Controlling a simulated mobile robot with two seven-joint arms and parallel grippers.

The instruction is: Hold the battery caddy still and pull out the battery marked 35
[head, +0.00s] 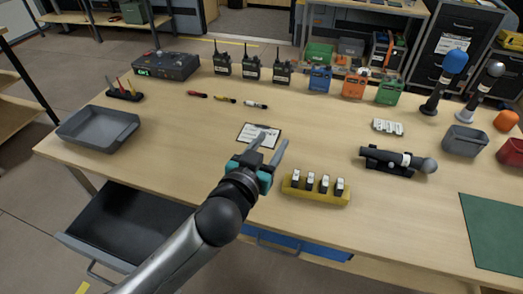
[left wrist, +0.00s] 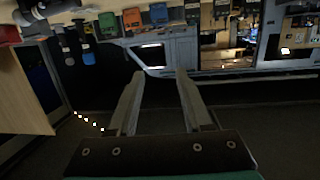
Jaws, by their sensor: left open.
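A yellow battery caddy (head: 318,198) sits near the front edge of the table. Several dark batteries with white labels (head: 310,180) stand upright in it in a row. The numbers on the labels are too small to read, so I cannot tell which is 35. My left gripper (head: 271,141) is open and empty, left of and behind the caddy, in front of the clipboard in the picture. Its two fingers also show in the left wrist view (left wrist: 160,78) with nothing between them. The caddy is not seen in the left wrist view. My right gripper is not in view.
A clipboard (head: 259,134) lies behind my left gripper. A microphone on a dark stand (head: 398,160) and a pale multi-slot item (head: 387,127) are right of the caddy. Radios (head: 252,69) stand at the back. A grey tray (head: 98,128) is at left.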

